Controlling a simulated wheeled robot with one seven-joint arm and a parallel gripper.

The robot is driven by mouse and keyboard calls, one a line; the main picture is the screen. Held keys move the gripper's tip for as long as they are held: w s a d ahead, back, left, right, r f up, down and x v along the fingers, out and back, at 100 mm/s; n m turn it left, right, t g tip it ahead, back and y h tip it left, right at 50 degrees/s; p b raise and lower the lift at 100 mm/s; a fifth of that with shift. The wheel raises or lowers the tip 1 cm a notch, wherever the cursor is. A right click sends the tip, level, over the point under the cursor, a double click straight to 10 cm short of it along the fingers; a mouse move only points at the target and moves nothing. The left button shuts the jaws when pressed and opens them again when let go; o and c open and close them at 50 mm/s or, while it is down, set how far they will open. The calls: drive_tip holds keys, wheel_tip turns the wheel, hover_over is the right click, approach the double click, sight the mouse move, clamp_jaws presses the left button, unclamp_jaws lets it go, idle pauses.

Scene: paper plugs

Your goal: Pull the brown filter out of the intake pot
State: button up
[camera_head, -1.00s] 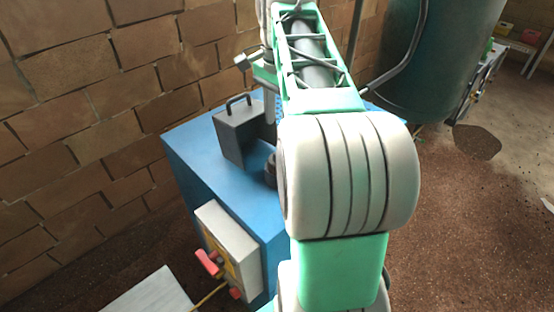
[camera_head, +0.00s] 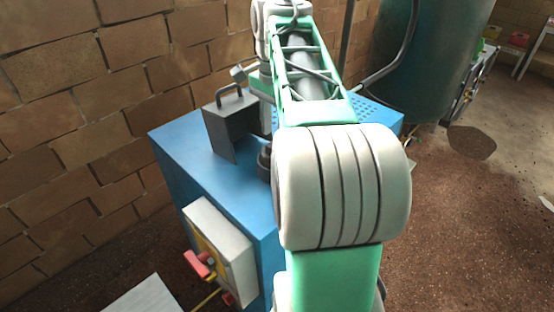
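A dark round fitting (camera_head: 265,163), which may be the intake pot, stands on the blue cabinet top (camera_head: 190,150). My arm covers much of it. The brown filter cannot be made out. My green and white arm reaches away over the cabinet, and its wrist bends down behind the grey box. My gripper's fingers are hidden behind the arm and the box, so I cannot see their state or what they touch.
A dark grey box with a handle (camera_head: 228,128) stands on the cabinet beside my wrist. A switch box (camera_head: 222,240) with a red handle (camera_head: 198,264) is on the cabinet's front. A brick wall (camera_head: 80,100) rises at left. A green tank (camera_head: 425,60) stands at back right.

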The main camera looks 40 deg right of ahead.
sight(267, 151)
drive_tip(key=shift+f+b, duration=1.35)
drive_tip(key=shift+f, duration=0.25)
drive_tip(key=shift+r, duration=0.1)
clamp_jaws()
idle(0.6)
